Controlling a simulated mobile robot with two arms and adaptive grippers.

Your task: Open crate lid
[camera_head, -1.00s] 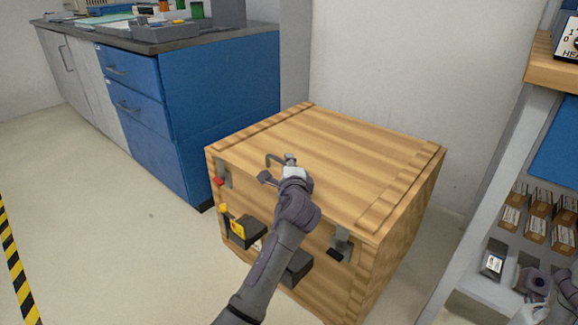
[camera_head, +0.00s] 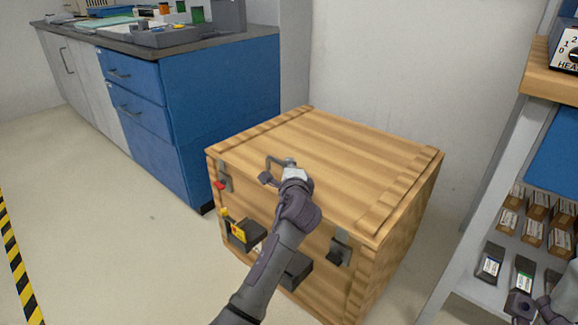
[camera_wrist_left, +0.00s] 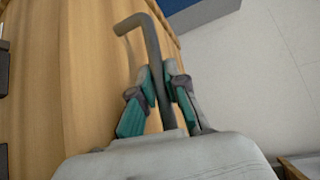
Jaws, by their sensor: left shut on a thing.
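The wooden crate (camera_head: 290,250) stands on the floor in the head view. Its plank lid (camera_head: 345,155) lies flat and closed on top. Part of the crate front is hidden behind my left arm. My right gripper (camera_head: 532,305) is at the lower right, partly cut off by the frame.
A latch (camera_head: 340,247) is on the crate's front right, another (camera_head: 224,177) at its front left. A blue cabinet (camera_head: 220,110) stands behind left, and a shelf rack (camera_head: 485,190) with small boxes stands at right. The floor at left is clear.

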